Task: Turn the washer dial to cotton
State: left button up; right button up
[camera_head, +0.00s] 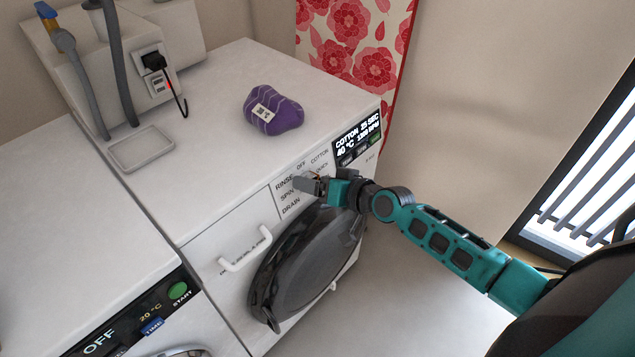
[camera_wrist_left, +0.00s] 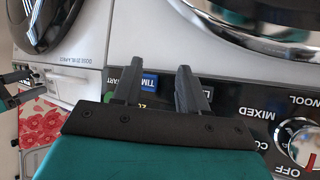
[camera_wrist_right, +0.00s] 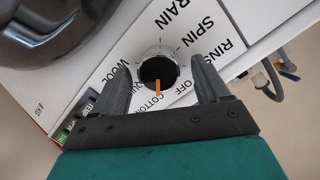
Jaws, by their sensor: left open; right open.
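The washer dial (camera_wrist_right: 158,70) is a round knob with a dark centre and silver rim. In the right wrist view its orange pointer is at the COTTON label (camera_wrist_right: 151,105). My right gripper (camera_wrist_right: 162,62) is open, its fingers on either side of the dial with visible gaps. In the head view my right gripper (camera_head: 313,186) covers most of the dial. The washer's display (camera_head: 358,137) reads COTTON, 25 SEC, 40 °C. My left gripper (camera_wrist_left: 157,80) is open and empty, in front of the other machine's panel (camera_wrist_left: 232,108); it is outside the head view.
The washer's dark round door (camera_head: 305,260) is below the dial. The other machine's dial (camera_wrist_left: 303,146) is at the right of the left wrist view.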

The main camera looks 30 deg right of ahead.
pick_arm(q)
jog(key=shift+s+r+p, duration=0.1)
jog(key=shift+r+p, duration=0.55)
jog(key=shift+p, duration=0.1)
pick_arm(e)
jog(key=v, duration=1.3)
